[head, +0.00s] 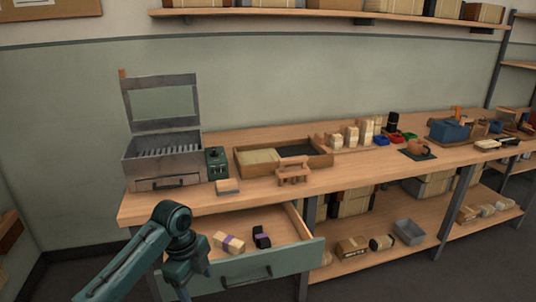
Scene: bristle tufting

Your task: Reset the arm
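One teal jointed arm of mine reaches in from the lower left, in front of the open drawer (262,270). It bends at a rounded joint, then runs down to the bottom edge of the picture. I cannot make out a gripper or fingertips at its lower end. My other arm and its gripper are out of view. The pulled-out drawer holds a pale bundle with a purple band (228,243) and a dark bundle (262,238). The arm overlaps the drawer's left part in the picture; I cannot tell whether they touch.
A long wooden bench (215,204) carries a grey metal box with its lid up (162,160), a dark control box (217,163), a divided wooden tray (285,156) and a small wooden stand (292,170). A metal bin (408,231) stands on the lower shelf. The bench's front left corner is clear.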

